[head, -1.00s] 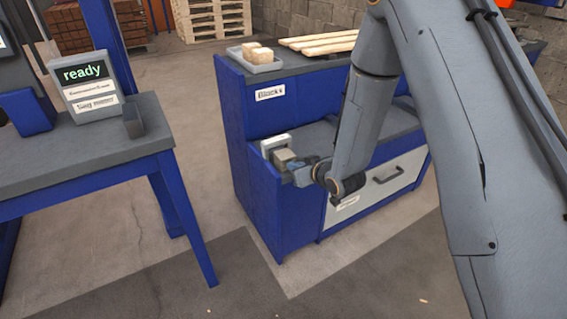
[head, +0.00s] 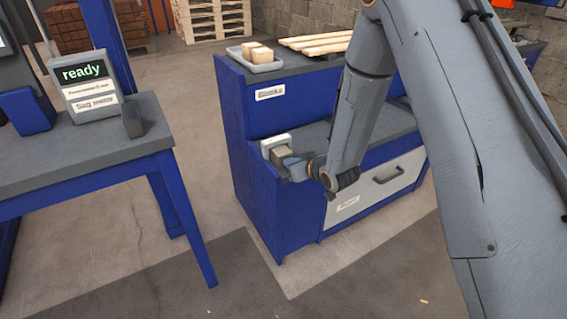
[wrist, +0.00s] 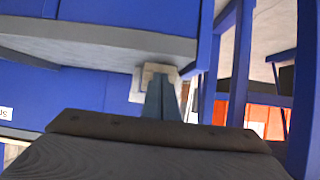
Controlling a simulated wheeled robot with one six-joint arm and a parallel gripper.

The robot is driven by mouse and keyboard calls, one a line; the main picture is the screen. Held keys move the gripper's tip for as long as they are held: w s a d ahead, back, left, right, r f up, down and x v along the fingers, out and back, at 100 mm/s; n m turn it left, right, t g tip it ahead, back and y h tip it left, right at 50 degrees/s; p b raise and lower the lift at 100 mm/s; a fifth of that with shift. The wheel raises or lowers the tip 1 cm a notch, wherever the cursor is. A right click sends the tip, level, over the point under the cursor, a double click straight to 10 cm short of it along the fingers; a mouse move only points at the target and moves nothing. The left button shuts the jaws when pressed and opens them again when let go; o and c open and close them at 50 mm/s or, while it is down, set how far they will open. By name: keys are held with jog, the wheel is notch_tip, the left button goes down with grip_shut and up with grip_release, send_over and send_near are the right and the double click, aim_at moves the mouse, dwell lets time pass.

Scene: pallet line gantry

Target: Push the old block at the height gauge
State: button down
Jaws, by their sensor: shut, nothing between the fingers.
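The old block (head: 281,154) is a small grey-beige block on the lower shelf of the blue bench, at its left end. Behind it is a pale upright piece that looks like the height gauge (head: 275,141). My gripper (head: 287,163) is at the block's near side with its fingertips at or very close to it; contact cannot be made out. In the wrist view my shut fingers (wrist: 162,98) point at a pale shape and cover much of it, so block and gauge are hard to separate there.
The bench's upper shelf holds a grey tray (head: 277,66) with pale wooden blocks (head: 262,54), and wooden slats (head: 314,40). A white drawer (head: 376,187) is below. A blue-legged table (head: 75,156) with a "ready" display (head: 83,73) stands at left. Floor between is clear.

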jog(key=shift+w+a, duration=0.4)
jog(key=shift+w, duration=0.15)
jog(key=s+d+p, duration=0.2)
jog(key=s+d, duration=0.1)
jog(key=s, duration=0.2)
jog(key=shift+d, duration=0.2)
dwell(0.4)
jog(key=shift+r, duration=0.1)
jog(key=s+d+r+p, duration=0.2)
jog(key=s+r+p, duration=0.1)
jog(key=r+p, duration=0.5)
jog(key=shift+s+r+p, duration=0.15)
jog(key=shift+r+p, duration=0.2)
jog(key=shift+r, duration=0.55)
jog(key=shift+d, duration=0.1)
